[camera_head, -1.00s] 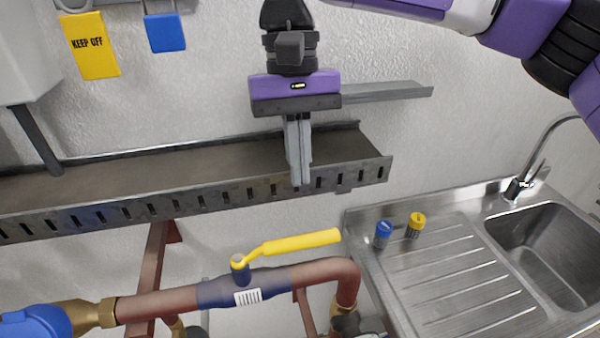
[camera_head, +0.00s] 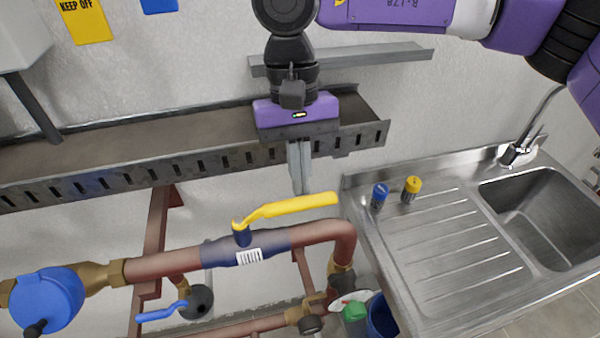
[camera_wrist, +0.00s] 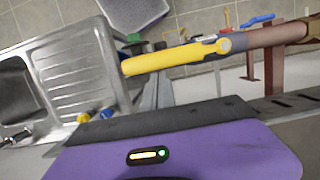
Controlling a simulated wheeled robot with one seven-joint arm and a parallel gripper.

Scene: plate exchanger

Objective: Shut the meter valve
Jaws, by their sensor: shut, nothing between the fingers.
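A valve with a long yellow lever (camera_head: 295,205) sits on a dark blue pipe section with a barcode label (camera_head: 222,251). The lever points right, roughly in line with the pipe. The lever also shows in the wrist view (camera_wrist: 175,59). A blue round meter (camera_head: 48,298) is on the same pipe at the left. My gripper (camera_head: 300,190) points down, shut and empty, with its fingertips near the lever's outer half in the head view. In the wrist view the fingers (camera_wrist: 158,92) are beside the lever. Contact cannot be told.
A slotted cable tray (camera_head: 100,160) runs along the wall near my gripper. A second valve with a blue lever (camera_head: 162,312) is lower down. The sink (camera_head: 440,250) at right carries a blue cap (camera_head: 379,196) and a yellow cap (camera_head: 411,189).

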